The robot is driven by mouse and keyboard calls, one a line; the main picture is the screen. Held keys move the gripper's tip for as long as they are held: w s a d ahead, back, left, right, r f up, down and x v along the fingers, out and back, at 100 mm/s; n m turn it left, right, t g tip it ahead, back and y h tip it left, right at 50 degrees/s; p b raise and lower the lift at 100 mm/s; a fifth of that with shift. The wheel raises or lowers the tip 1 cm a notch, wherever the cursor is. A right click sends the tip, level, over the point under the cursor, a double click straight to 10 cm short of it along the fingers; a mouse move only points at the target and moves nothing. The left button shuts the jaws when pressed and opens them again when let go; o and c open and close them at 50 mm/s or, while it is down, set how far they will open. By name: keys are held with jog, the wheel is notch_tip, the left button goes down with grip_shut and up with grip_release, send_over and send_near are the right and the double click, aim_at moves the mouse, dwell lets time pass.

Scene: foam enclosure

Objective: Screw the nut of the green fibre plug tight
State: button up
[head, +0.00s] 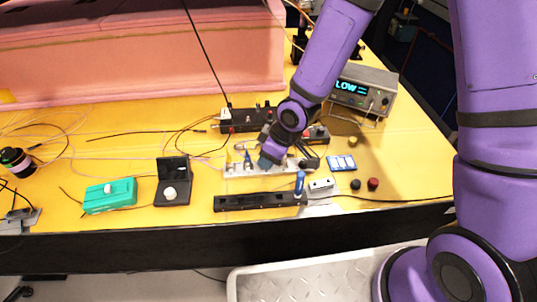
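My gripper (268,161) reaches down from the upper right to a long pale strip (236,171) near the middle of the table. Its fingers are small and partly hidden by my wrist, so I cannot tell whether they are open or shut. A small blue-teal part shows at the fingertips, over the strip. A yellow upright piece (229,159) and a blue upright piece (248,159) stand on the strip, left of my gripper. I cannot make out the green fibre plug or its nut; my gripper covers that part of the strip.
A black rail (250,201) lies in front of the strip, with a blue-handled piece (300,183) at its right end. An open black case (172,190) and a green box (110,195) lie left. A display instrument (362,92) reads "LOW". Thin cables cross the left side.

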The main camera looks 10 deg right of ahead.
dwell(0.3)
jog(key=v, duration=1)
jog(key=shift+d+r, duration=0.2)
jog(key=shift+r, duration=0.15)
jog(key=shift+s, duration=0.1)
dwell(0.7)
